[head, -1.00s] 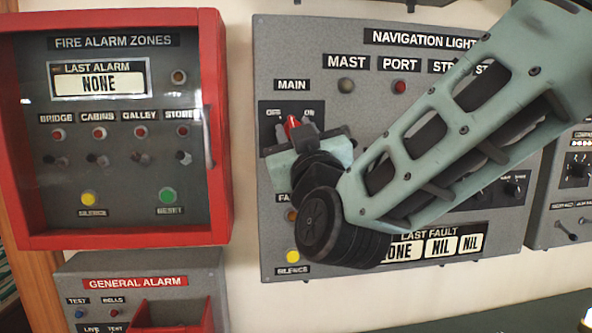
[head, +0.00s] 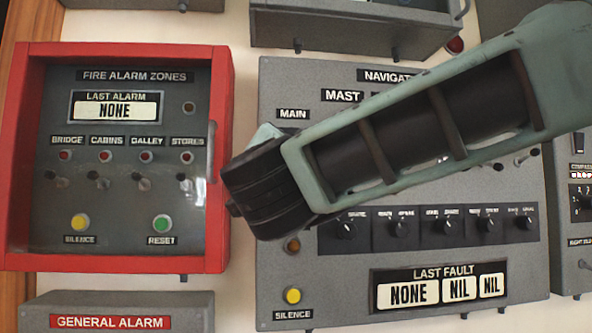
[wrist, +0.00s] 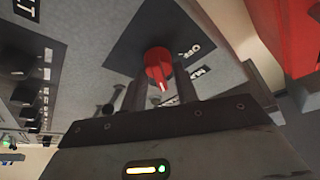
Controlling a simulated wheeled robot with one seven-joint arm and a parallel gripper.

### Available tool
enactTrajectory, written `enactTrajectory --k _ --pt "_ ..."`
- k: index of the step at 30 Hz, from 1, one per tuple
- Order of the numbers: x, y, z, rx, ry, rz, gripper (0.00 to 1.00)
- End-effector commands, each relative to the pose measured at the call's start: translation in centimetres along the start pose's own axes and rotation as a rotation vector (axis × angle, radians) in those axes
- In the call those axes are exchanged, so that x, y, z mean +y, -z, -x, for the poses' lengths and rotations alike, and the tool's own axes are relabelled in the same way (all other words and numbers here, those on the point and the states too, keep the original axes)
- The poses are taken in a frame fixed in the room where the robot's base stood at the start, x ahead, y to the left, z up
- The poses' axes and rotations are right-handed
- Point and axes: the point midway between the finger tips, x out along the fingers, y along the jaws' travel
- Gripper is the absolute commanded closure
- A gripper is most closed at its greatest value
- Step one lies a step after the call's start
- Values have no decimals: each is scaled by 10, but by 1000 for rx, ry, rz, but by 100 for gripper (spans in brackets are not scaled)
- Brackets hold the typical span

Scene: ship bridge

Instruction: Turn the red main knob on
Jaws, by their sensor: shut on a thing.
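The red main knob (wrist: 158,62) shows in the wrist view on its dark plate (wrist: 135,38). Its white pointer mark faces my gripper body; an OFF label lies to its right. My gripper (wrist: 160,82) is shut on the knob, a finger on each side. In the head view my arm and wrist cover the knob and its plate. Only the MAIN label (head: 293,114) shows above them on the navigation lights panel (head: 285,85). I cannot tell exactly which position the knob is in.
The red-framed fire alarm box (head: 222,235) stands close left of my wrist, with a handle on its right edge. A general alarm box (head: 190,312) is below it. Small selector knobs (head: 446,226) line the panel under my arm. A grey box (head: 350,30) juts out above.

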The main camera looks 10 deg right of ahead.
Motion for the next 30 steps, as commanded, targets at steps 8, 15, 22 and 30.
enactTrajectory --k 8,15,22,30 --pt "1 -2 0 -1 -48 -114 93" --pt "0 -1 0 -1 -65 -150 93" --pt "0 -1 0 -1 -66 -154 93" --pt "0 -1 0 -1 -65 -153 49"
